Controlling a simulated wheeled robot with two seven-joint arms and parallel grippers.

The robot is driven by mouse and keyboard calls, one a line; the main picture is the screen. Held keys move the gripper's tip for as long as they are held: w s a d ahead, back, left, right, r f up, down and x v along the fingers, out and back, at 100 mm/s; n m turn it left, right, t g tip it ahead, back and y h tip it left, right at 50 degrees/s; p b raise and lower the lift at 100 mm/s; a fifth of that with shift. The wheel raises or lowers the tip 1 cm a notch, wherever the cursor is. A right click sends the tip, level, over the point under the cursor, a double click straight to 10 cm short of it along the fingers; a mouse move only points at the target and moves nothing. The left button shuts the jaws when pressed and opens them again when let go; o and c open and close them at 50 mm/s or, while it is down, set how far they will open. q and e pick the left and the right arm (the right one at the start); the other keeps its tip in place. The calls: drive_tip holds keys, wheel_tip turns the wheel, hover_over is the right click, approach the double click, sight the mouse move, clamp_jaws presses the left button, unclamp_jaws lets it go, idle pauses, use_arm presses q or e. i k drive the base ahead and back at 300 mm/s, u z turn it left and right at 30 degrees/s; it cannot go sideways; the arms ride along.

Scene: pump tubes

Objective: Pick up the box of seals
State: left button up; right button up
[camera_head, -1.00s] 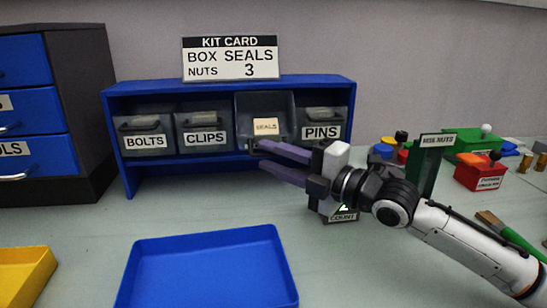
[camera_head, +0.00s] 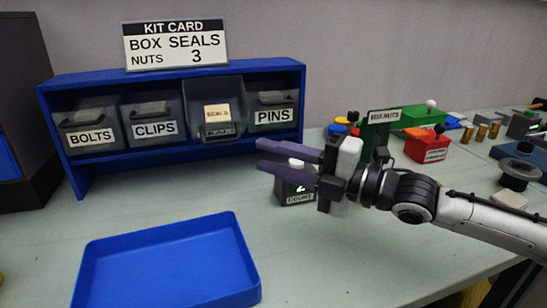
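The small box of seals (camera_head: 217,114) shows as a tan face reading SEALS in the third bin of the blue rack. That grey bin (camera_head: 196,90) sits further forward than its neighbours, and its own front label below the box is hard to read. My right gripper (camera_head: 262,157) is open and empty. It is to the right of and nearer than the seals bin, apart from it, with its purple fingers pointing left. My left gripper is not in view. A kit card (camera_head: 175,43) above the rack reads BOX SEALS, NUTS 3.
The blue rack (camera_head: 62,90) also holds bins for bolts, clips and pins. An empty blue tray (camera_head: 165,265) lies in front. A counter (camera_head: 300,198) showing 2 stands partly behind my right gripper. A green M16 nuts holder (camera_head: 375,140) and red box (camera_head: 427,147) are further right.

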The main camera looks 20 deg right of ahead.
sight(202, 134)
drive_tip(key=k, duration=1)
